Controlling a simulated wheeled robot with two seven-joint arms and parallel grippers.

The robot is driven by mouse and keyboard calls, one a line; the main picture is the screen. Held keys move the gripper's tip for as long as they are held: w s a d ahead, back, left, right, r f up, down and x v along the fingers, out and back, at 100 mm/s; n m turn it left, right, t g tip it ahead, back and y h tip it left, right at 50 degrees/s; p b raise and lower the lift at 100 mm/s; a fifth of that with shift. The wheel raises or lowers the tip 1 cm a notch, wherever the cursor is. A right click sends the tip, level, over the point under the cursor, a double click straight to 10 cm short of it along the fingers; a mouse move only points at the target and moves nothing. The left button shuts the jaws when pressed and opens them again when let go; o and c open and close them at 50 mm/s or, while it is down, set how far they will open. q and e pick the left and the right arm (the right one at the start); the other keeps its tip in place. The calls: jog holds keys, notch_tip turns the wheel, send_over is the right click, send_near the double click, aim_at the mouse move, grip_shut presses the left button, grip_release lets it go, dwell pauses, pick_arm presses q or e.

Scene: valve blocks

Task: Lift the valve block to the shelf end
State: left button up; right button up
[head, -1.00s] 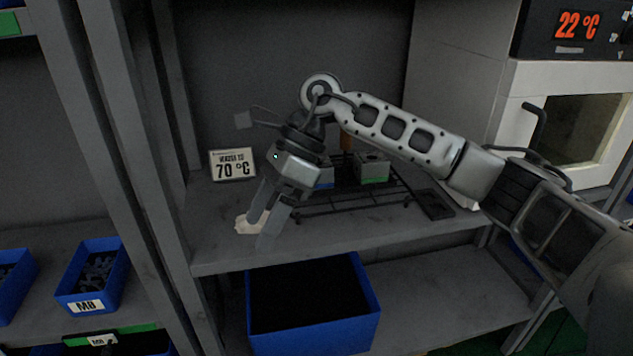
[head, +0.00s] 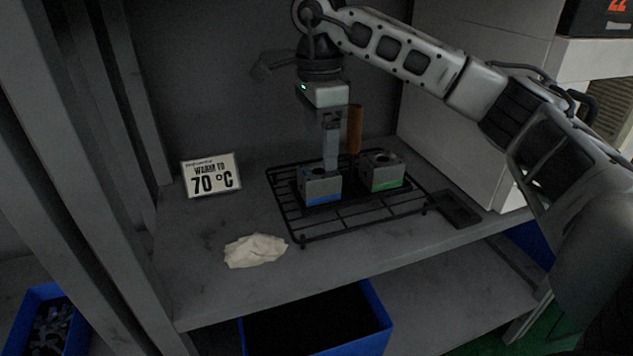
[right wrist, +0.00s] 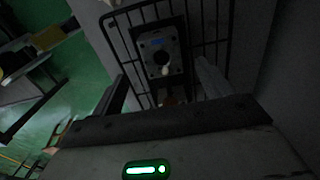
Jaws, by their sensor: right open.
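Two grey valve blocks stand upright on a black wire rack (head: 345,228) on the shelf. One has a blue stripe (head: 320,188), and the one to its right has a green stripe (head: 381,171). My right gripper (head: 331,165) points down at the blue-striped block, its fingertips at the top of it in the head view. In the right wrist view a grey block (right wrist: 162,55) with a blue mark lies between and beyond the two open fingers (right wrist: 165,85). I cannot tell if the fingers touch it. My left gripper is out of view.
A crumpled cloth (head: 254,250) lies in front of the rack. A dark flat object (head: 455,209) is at the rack's right. A blue bin (head: 320,335) sits below.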

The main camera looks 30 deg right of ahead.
aim_at(319, 173)
jog(key=shift+w+f, duration=0.1)
jog(key=shift+f, duration=3.3)
jog(key=c, duration=1.4)
